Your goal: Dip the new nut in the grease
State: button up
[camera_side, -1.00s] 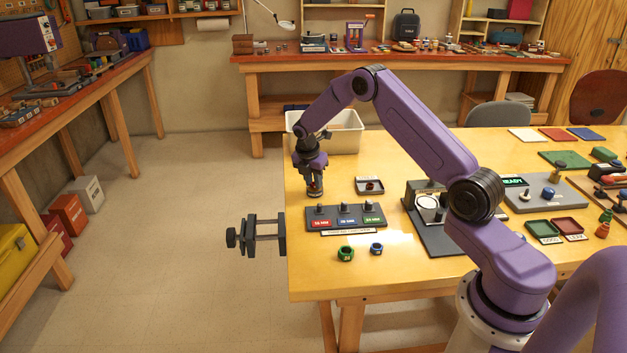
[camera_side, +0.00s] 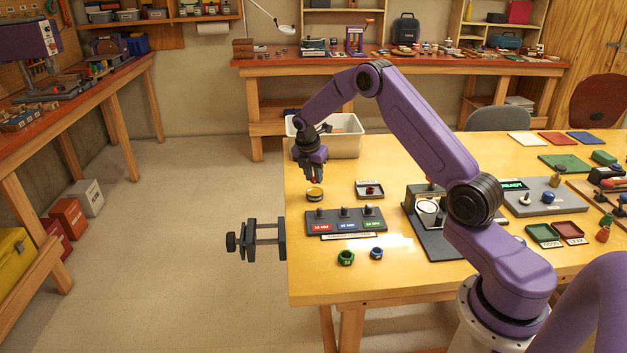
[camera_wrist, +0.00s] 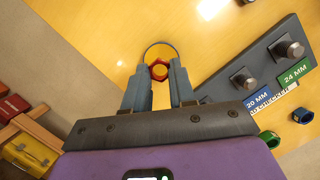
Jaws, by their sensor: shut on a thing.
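My gripper (camera_side: 314,180) is shut on a red nut (camera_wrist: 159,70), which shows between the fingertips in the wrist view. In the side view the nut is a small red spot under the fingers. The round grease tin (camera_side: 314,195), with yellow contents, stands on the table just below my gripper. Its thin rim also shows beyond the nut in the wrist view (camera_wrist: 147,47). The nut appears clear above the tin in the side view. I cannot tell whether grease is on the nut.
A grey rack (camera_side: 330,226) with several pegs and red, blue and green size labels stands nearby. A green nut (camera_side: 346,258) and a blue nut (camera_side: 376,253) lie in front. A white bin (camera_side: 347,146) stands behind.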

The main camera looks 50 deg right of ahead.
jog(key=shift+r, duration=1.7)
